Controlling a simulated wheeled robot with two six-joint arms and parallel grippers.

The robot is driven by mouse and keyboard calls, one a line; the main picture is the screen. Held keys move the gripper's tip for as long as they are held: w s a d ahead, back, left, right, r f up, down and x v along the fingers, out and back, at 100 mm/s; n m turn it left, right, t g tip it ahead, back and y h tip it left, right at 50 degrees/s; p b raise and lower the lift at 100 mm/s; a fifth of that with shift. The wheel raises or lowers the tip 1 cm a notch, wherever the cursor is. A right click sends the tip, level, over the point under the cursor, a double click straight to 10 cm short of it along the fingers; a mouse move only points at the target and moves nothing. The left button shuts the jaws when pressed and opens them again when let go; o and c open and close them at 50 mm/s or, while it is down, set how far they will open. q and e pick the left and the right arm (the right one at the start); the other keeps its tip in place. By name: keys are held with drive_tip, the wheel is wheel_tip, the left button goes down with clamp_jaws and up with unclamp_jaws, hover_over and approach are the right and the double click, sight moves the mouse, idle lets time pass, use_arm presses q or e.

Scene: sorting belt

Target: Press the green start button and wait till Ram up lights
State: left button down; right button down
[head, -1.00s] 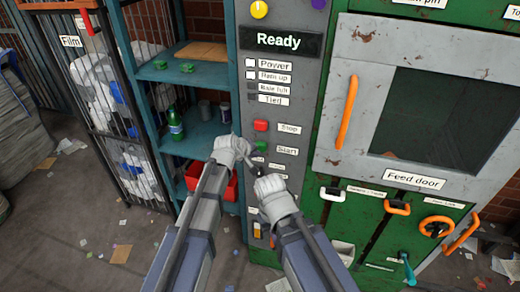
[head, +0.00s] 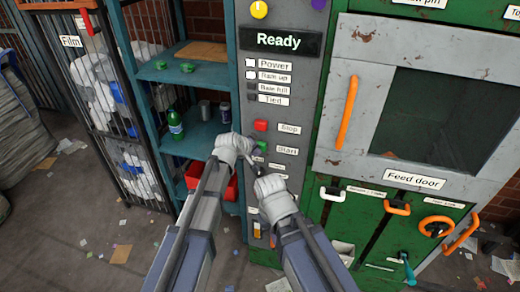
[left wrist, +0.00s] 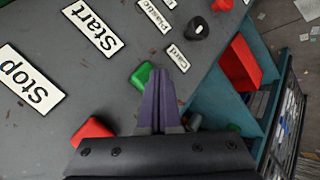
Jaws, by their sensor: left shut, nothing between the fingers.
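The green start button (head: 262,146) is on the grey control panel (head: 285,190), left of the Start label and below the red stop button (head: 261,125). My left gripper (head: 252,162) is shut and empty, just below the green button. In the left wrist view, its dark fingers (left wrist: 158,82) overlap the edge of the green button (left wrist: 140,75); I cannot tell whether they touch. The Ram up lamp (head: 250,75) and Power lamp (head: 250,63) look white and lit; the two lamps below are dark. The display (head: 281,41) reads Ready. My right gripper (head: 259,173) is close beside the left, its jaws unclear.
A teal shelf (head: 200,75) with a green bottle (head: 176,124) and cans stands left of the panel. A red bin (head: 226,187) sits low on it. The feed door (head: 333,145) with an orange handle (head: 347,112) is to the right. More knobs sit below the start button.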

use_arm(q)
drive_tip(key=shift+w+d, duration=0.2)
drive_tip(key=shift+w, duration=0.4)
idle(0.4)
drive_tip(key=shift+s, duration=0.15)
drive_tip(key=shift+s+a, duration=0.35)
drive_tip(key=shift+s, duration=0.55)
drive_tip(key=s, duration=0.1)
drive_tip(key=s+a, duration=0.1)
drive_tip(key=s, duration=0.2)
drive_tip(key=shift+s+a, duration=0.3)
drive_tip(key=shift+s, duration=0.1)
idle(0.6)
drive_tip(key=s+a+f+m+g+y, duration=0.1)
drive_tip(key=s+f+m+g+y, duration=0.1)
drive_tip(key=s, duration=0.6)
drive_tip(key=s+a+f+m+g+y, duration=0.2)
drive_tip(key=s+m+g, duration=0.1)
drive_tip(key=s, duration=0.5)
drive_tip(key=s+a+f+m+g+y, duration=0.1)
drive_tip(key=s+a+f+m+g, duration=0.1)
drive_tip(key=s+m, duration=0.3)
drive_tip(key=s+f+g, duration=0.1)
drive_tip(key=s, duration=0.3)
drive_tip(key=shift+y+b, duration=0.3)
drive_tip(key=shift+y, duration=0.1)
